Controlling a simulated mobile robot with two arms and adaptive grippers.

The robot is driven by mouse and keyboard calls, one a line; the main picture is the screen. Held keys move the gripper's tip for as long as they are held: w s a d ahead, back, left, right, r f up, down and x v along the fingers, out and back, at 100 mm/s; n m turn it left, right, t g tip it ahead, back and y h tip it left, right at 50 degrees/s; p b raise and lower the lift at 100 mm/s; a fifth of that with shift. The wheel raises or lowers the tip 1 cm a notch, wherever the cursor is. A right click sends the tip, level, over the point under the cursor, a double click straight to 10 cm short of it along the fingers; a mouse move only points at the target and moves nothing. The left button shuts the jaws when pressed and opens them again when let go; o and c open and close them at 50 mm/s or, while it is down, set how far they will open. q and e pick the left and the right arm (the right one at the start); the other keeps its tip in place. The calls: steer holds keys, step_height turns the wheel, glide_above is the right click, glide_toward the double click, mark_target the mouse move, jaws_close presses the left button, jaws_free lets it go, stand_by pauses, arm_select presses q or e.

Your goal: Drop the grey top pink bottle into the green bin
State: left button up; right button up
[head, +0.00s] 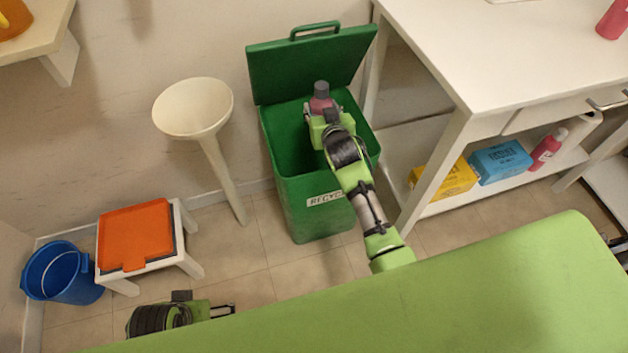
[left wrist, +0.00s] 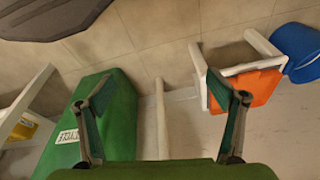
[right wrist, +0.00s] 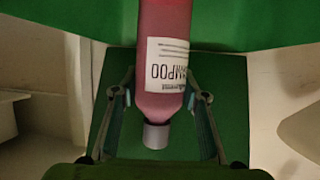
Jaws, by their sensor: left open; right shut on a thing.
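The pink bottle with a grey top (head: 320,103) is held by my right gripper (head: 322,110) above the open green bin (head: 300,195), near its back. In the right wrist view the pink bottle (right wrist: 165,25) shows a white shampoo label and its grey cap, between the two fingers of the right gripper (right wrist: 160,97). The green bin (right wrist: 250,25) fills much of the background there. My left gripper (head: 222,311) is low at the bottom left, away from the bin. In the left wrist view the left gripper (left wrist: 162,100) is open and empty.
The bin's lid (head: 312,65) stands open behind it. A white funnel-topped stand (head: 195,108), an orange-topped stool (head: 135,235) and a blue bucket (head: 62,275) are to the left. A white table (head: 480,50) is close on the right, with boxes and another pink bottle (head: 547,150) below.

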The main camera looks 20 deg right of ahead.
arm_select(q)
step_height(320, 180, up, 6)
steer(key=b, duration=0.1)
steer(key=shift+s+a, duration=0.15)
steer(key=shift+s, duration=0.25)
arm_select(e)
steer(key=shift+f, duration=0.7)
steer(key=o, duration=1.2)
steer(key=shift+s, duration=0.1)
steer(key=v, duration=1.1)
steer(key=shift+s, duration=0.35)
steer(key=shift+a+r, duration=0.1)
